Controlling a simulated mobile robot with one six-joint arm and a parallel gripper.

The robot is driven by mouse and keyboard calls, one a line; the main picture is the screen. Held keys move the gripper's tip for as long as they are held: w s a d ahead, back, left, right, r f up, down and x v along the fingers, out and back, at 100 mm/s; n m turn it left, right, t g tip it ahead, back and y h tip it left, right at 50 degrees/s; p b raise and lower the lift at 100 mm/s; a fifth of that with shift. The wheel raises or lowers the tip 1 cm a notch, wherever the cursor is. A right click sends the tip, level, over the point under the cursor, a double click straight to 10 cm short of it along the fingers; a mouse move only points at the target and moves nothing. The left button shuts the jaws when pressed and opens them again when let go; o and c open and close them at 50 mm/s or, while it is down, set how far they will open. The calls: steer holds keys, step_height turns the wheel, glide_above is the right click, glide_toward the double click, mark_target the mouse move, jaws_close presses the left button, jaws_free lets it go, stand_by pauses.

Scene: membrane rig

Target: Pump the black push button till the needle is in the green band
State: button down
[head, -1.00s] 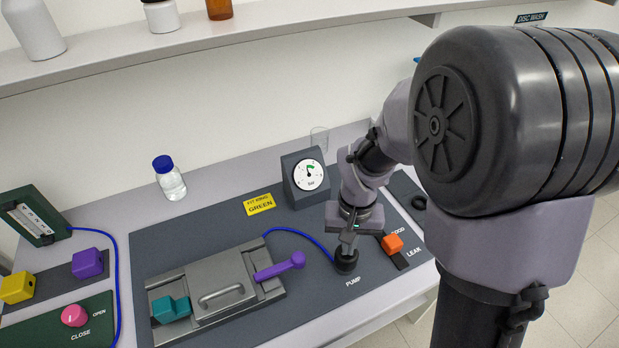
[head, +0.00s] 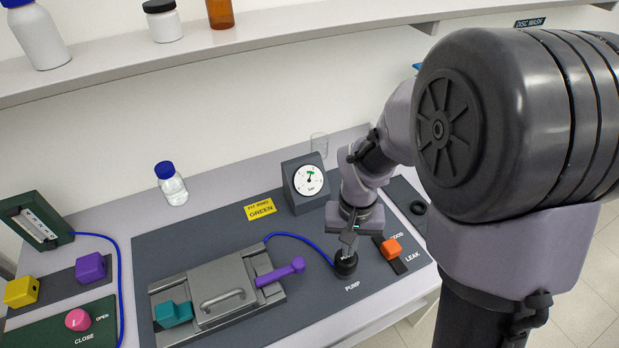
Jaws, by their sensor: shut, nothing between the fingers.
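The black push button (head: 345,265) stands on the dark mat beside the PUMP label, with a blue hose running to it. My gripper (head: 348,247) points down right over the button, fingers shut and empty. The fingertips are at or just above the button's top; I cannot tell whether they touch. The round white gauge (head: 308,181) sits in a grey housing behind and to the left of my gripper. Its green band shows near the top of the dial. The needle is too small to place surely against the band.
An orange block (head: 391,249) sits on a dark strip right of the button, near the LEAK label. A grey plate with a handle (head: 222,299), a purple lever (head: 281,271) and a teal block (head: 174,313) lies to the left. A yellow card (head: 260,209) reads GREEN.

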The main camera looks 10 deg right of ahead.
stand_by(0.8)
steer(key=shift+m+t, duration=0.3)
steer(key=shift+t, duration=0.5)
steer(key=r+b, duration=0.1)
steer(key=s+r, duration=0.1)
steer(key=r, duration=0.1)
steer(key=r+b, duration=0.1)
steer(key=shift+s+a+r+b, duration=0.2)
steer(key=shift+a+r+b, duration=0.1)
steer(key=shift+a, duration=0.1)
steer(key=s+a+r+m+t+y+b, duration=0.1)
steer(key=s+a+r+t+y+b, duration=0.1)
steer(key=s+r, duration=0.5)
steer(key=s+a+t+b, duration=0.1)
steer(key=s+t+b, duration=0.1)
steer(key=s, duration=0.2)
steer(key=shift+s+b, duration=0.2)
steer(key=shift+b, duration=0.15)
steer(key=shift+r, duration=0.1)
